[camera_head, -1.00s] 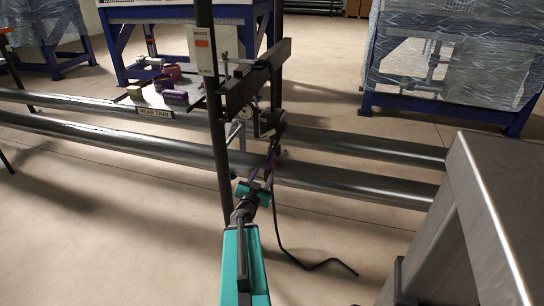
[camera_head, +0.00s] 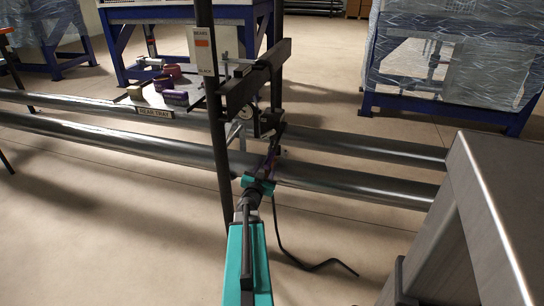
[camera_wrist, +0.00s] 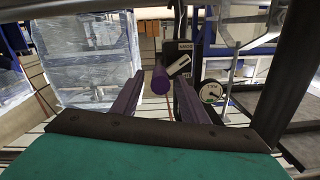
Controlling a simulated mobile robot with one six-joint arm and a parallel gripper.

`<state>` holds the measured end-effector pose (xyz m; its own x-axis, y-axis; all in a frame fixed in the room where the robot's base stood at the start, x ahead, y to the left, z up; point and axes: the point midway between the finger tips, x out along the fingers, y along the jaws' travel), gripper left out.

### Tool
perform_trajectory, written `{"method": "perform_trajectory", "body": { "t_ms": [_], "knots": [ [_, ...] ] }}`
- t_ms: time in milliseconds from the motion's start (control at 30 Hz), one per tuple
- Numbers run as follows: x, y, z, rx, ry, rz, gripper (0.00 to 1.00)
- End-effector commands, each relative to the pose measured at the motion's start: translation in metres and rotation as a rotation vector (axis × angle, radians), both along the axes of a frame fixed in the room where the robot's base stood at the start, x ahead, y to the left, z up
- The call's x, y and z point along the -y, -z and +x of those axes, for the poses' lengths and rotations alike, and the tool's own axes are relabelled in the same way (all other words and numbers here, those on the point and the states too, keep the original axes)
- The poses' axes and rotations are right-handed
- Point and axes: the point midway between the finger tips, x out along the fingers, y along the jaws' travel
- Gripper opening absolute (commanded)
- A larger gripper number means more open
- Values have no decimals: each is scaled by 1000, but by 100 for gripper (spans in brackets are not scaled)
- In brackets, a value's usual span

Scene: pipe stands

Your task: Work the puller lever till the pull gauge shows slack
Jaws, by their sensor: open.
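My gripper (camera_head: 268,165) is open and empty, close in front of the dark puller on the stand. In the wrist view its two purple fingers (camera_wrist: 157,98) lie on either side of a purple round-ended grip (camera_wrist: 160,80), seemingly the puller lever's end. The grip sits between the fingertips in the picture, nearer the top; I cannot tell whether it is within their reach. A black puller body (camera_wrist: 178,56) with a pale label is behind it. The white round pull gauge (camera_wrist: 211,91) hangs to its right; its needle is too small to read.
A black upright post (camera_head: 221,150) and crossbar (camera_head: 255,80) stand beside my gripper. A sign (camera_head: 203,52) with an orange patch hangs on the post. Long steel pipes (camera_head: 360,184) run across behind. A gear tray (camera_head: 150,100) holds small parts. A grey metal bench (camera_head: 480,230) is at right.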

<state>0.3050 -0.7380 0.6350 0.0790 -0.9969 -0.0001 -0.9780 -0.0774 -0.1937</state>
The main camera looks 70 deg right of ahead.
Motion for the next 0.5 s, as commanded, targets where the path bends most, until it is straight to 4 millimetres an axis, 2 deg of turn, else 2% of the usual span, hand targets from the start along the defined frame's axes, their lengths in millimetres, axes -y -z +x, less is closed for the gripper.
{"method": "perform_trajectory", "body": {
  "t_ms": [500],
  "knots": [
    [53, 1, 5, 0, 0, 0, 40]
  ]
}}
